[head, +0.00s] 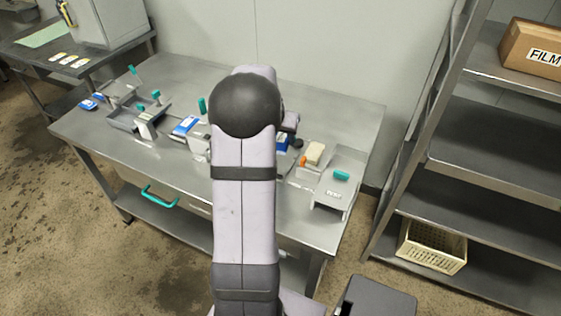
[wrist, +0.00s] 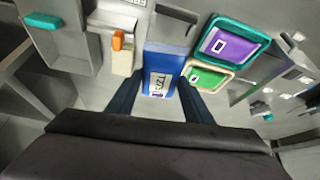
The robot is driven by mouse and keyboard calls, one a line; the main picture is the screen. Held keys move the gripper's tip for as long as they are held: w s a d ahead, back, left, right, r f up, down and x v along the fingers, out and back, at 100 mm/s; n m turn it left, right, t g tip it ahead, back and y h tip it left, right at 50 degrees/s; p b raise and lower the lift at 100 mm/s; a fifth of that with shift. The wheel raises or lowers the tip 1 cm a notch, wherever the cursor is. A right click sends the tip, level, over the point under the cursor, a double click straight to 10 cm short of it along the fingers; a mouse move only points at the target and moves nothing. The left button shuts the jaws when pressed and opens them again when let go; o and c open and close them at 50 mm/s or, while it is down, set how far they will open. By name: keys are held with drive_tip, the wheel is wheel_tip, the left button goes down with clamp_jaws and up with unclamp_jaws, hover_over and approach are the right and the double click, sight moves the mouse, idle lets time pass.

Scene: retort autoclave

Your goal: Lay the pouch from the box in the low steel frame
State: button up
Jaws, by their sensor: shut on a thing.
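A blue pouch (wrist: 163,60) with a white printed label lies between the two dark fingers of my gripper (wrist: 162,98) in the wrist view. My gripper is shut on it. I cannot tell how far it is above the table. In the head view my arm hides the gripper, and some blue (head: 283,141) shows just right of the arm. A low grey steel frame (head: 122,122) with teal-topped parts stands at the left of the table. I cannot tell for sure that it is the frame named in the task. The box is not clearly identifiable.
A grey tray (head: 333,200) with a teal handle stands at the table's right end, beside a cream block (head: 314,152) with an orange part. A blue-and-white pack (head: 186,126) lies left of my arm. Purple (wrist: 232,42) and green (wrist: 208,78) labelled items lie close beside the gripper.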

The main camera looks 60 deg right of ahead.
drive_tip(key=shift+w+d+r+m+g, duration=0.2)
drive_tip(key=shift+w+d+m+g, duration=0.1)
drive_tip(key=shift+w+d+m, duration=0.25)
drive_tip(key=shift+m, duration=0.25)
drive_tip(key=shift+s, duration=0.1)
drive_tip(key=shift+f+p, duration=0.8)
drive_tip(key=shift+f, duration=4.15)
drive_tip(key=shift+f, duration=0.1)
drive_tip(key=o, duration=1.3)
drive_tip(key=shift+a+r, duration=0.2)
drive_tip(key=shift+r, duration=0.4)
drive_tip(key=b+v, duration=0.2)
drive_tip(key=v, duration=0.9)
